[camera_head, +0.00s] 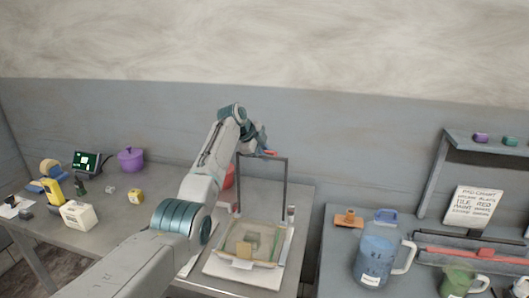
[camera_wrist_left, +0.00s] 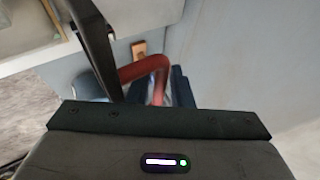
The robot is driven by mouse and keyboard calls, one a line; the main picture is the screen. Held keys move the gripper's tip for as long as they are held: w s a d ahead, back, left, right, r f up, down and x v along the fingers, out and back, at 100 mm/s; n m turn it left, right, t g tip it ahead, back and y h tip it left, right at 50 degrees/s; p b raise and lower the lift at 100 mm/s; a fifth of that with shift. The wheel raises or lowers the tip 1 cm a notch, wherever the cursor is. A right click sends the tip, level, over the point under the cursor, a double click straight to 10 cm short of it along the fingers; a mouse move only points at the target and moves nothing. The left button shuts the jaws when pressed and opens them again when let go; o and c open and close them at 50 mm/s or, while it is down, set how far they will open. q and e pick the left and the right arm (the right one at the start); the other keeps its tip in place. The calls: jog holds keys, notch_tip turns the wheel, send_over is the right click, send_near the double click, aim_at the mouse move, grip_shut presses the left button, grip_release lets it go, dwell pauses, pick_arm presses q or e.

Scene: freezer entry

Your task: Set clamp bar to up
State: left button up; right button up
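The clamp bar (camera_head: 285,185) is a dark rectangular arch standing upright over a flat press with a light base (camera_head: 217,265). A bag-like packet with a greenish content (camera_head: 250,240) lies on the press. My left gripper (camera_head: 266,148) is at the top left corner of the arch, by a small red part. In the left wrist view a bent red handle (camera_wrist_left: 150,68) and a dark bar (camera_wrist_left: 95,45) lie just beyond the dark gripper body. My fingers are mostly hidden there, so their opening and any grip are unclear. My right gripper is not in view.
The left table holds a purple pot (camera_head: 131,160), a small screen (camera_head: 87,162), a white box (camera_head: 78,215) and yellow items. The right table holds a blue jug (camera_head: 375,258), a green jug (camera_head: 458,282) and a written sign (camera_head: 473,206). A gap separates the tables.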

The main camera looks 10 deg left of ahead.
pick_arm(q)
jog(key=shift+o, duration=0.9)
jog(key=shift+w, duration=0.1)
jog(key=b+v, duration=0.4)
jog(key=v, duration=0.6)
jog(key=shift+s+a+r, duration=0.15)
jog(key=shift+s+r, duration=0.05)
jog(key=shift+r, duration=0.2)
jog(key=shift+f, duration=0.1)
